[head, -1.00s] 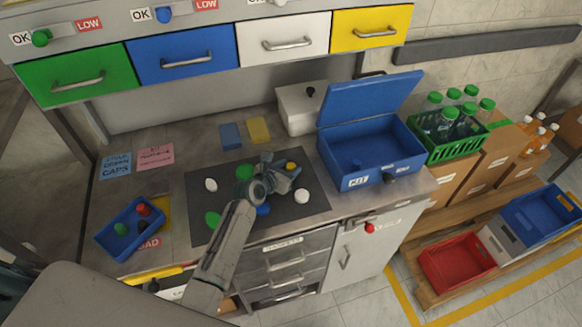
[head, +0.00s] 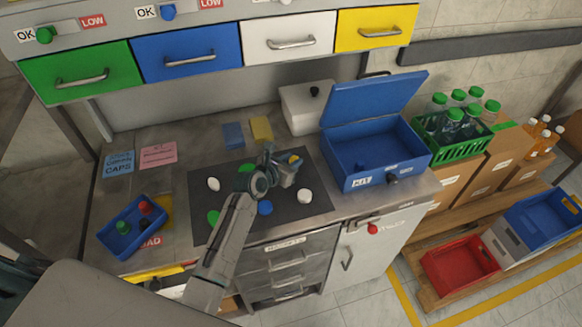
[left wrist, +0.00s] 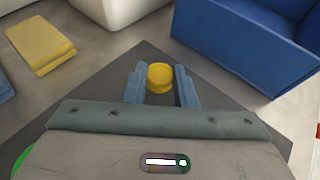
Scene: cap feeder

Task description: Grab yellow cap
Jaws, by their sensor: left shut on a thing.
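The yellow cap (head: 294,159) is at the far right part of the dark mat (head: 240,219) on the steel counter. It also shows in the left wrist view (left wrist: 160,75), between the two blue-grey fingers. My left gripper (head: 291,163) reaches over the mat and is shut on the yellow cap. In the left wrist view the gripper (left wrist: 161,87) has one finger on each side of the cap. I cannot tell whether the cap is clear of the mat. My right gripper is not in view.
Green, white and blue caps (head: 265,208) lie on the mat around my arm. An open blue kit box (head: 392,172) stands close on the right. A small blue tray (head: 118,243) with caps is at left. Coloured drawers (head: 188,60) hang above the back.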

